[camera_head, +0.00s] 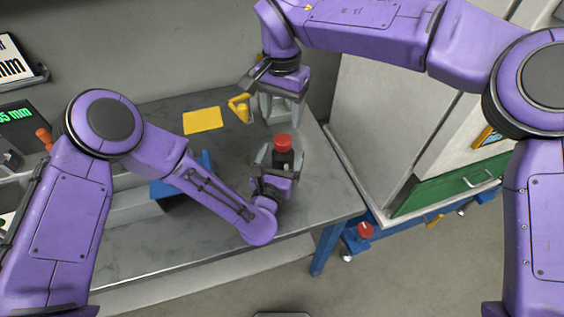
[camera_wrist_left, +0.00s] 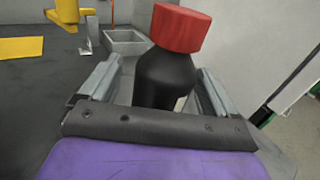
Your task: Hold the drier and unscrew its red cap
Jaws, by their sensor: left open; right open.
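The drier is a black bottle-shaped body (camera_wrist_left: 166,80) with a red cap (camera_wrist_left: 181,27) on top. In the head view its red cap (camera_head: 283,142) shows near the right part of the grey table. My left gripper (camera_head: 273,160) is open, with its fingers on either side of the black body; I cannot tell whether they touch it. The left fingers also show in the left wrist view (camera_wrist_left: 155,88). My right gripper (camera_head: 281,108) is open and empty, pointing down behind the drier, apart from the cap. The drier's lower part is hidden by my left gripper.
A yellow sheet (camera_head: 203,120) and a yellow object (camera_head: 241,107) lie on the table (camera_head: 130,245) to the left. A grey open tray (camera_wrist_left: 125,42) stands behind the drier. A cabinet with a green panel (camera_head: 450,187) stands to the right, beyond the table edge.

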